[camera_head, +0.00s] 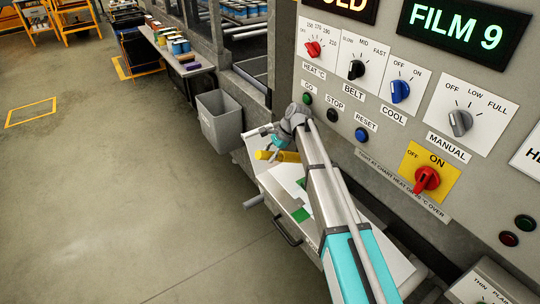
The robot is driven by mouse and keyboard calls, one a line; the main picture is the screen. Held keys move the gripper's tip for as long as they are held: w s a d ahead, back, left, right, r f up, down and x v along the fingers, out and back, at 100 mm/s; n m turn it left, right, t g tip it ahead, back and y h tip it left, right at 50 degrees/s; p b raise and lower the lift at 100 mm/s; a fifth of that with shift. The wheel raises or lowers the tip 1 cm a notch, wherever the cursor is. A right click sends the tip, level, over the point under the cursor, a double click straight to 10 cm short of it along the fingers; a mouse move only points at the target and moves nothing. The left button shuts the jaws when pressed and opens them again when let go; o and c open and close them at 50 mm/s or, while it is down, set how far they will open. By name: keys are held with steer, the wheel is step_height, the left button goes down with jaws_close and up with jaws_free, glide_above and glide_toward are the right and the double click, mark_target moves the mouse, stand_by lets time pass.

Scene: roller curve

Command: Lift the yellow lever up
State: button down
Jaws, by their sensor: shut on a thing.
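The yellow lever (288,157) is a thick bar lying roughly level, low in front of the control panel and above a pale work surface. My arm reaches up from the bottom right, and my gripper (273,150) is at the lever's left part. The gripper is shut on the lever. The fingers are small in the picture and partly hide the bar. The wrist hides where the lever joins the machine.
The grey control panel (378,125) with knobs, buttons and a red switch (426,179) stands close on the right. A bench (176,62) with jars stands farther back.

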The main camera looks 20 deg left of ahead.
steer(key=shift+a, duration=0.1)
steer(key=shift+c, duration=1.3)
jaws_free()
steer(key=shift+o, duration=0.3)
steer(key=shift+s, duration=0.1)
